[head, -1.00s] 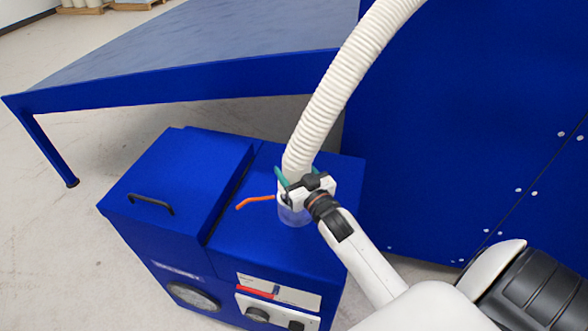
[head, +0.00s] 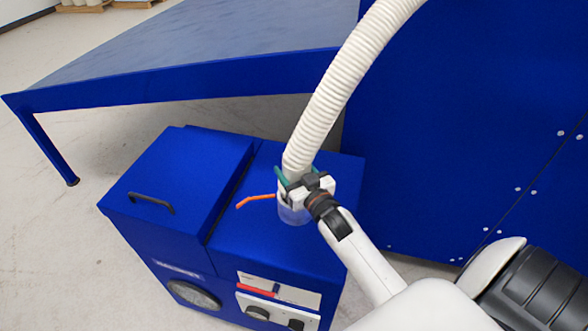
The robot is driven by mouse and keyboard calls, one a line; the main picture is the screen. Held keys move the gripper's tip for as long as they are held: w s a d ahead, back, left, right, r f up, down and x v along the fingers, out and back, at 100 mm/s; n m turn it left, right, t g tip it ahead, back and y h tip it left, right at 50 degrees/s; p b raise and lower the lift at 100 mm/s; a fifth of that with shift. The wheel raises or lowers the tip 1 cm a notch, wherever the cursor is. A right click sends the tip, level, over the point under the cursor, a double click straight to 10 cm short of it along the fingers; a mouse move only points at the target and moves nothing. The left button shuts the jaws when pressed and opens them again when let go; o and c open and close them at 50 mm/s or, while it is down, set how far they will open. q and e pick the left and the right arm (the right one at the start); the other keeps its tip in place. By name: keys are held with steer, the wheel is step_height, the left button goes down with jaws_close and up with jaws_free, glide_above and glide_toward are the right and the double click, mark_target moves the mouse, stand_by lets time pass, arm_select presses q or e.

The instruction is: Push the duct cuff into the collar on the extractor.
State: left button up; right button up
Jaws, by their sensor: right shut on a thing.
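The white ribbed duct (head: 340,85) comes down from the top of the head view to the blue extractor (head: 225,235). Its lower end, where the cuff is, is at the clear collar (head: 293,213) on the extractor's top. My right gripper (head: 297,183) is shut around the duct's lower end, with green fingers on either side. The gripper hides most of the cuff, so I cannot tell how deep it sits in the collar. An orange lever (head: 255,200) sticks out left of the collar. My left gripper is not in view.
A blue table (head: 190,75) with a grey top stands behind the extractor. A tall blue panel (head: 470,120) stands at the right. The extractor has a black handle (head: 150,203) on its lid and a control panel (head: 278,300) in front.

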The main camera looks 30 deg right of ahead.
steer(key=shift+f+b, duration=0.8)
steer(key=shift+f, duration=0.7)
stand_by(0.7)
steer(key=shift+f, duration=0.35)
stand_by(0.4)
steer(key=o, duration=1.2)
steer(key=shift+r, duration=0.1)
steer(key=s, duration=0.4)
steer(key=s+b, duration=0.1)
steer(key=s, duration=0.3)
steer(key=s+a+b, duration=0.1)
steer(key=s, duration=0.3)
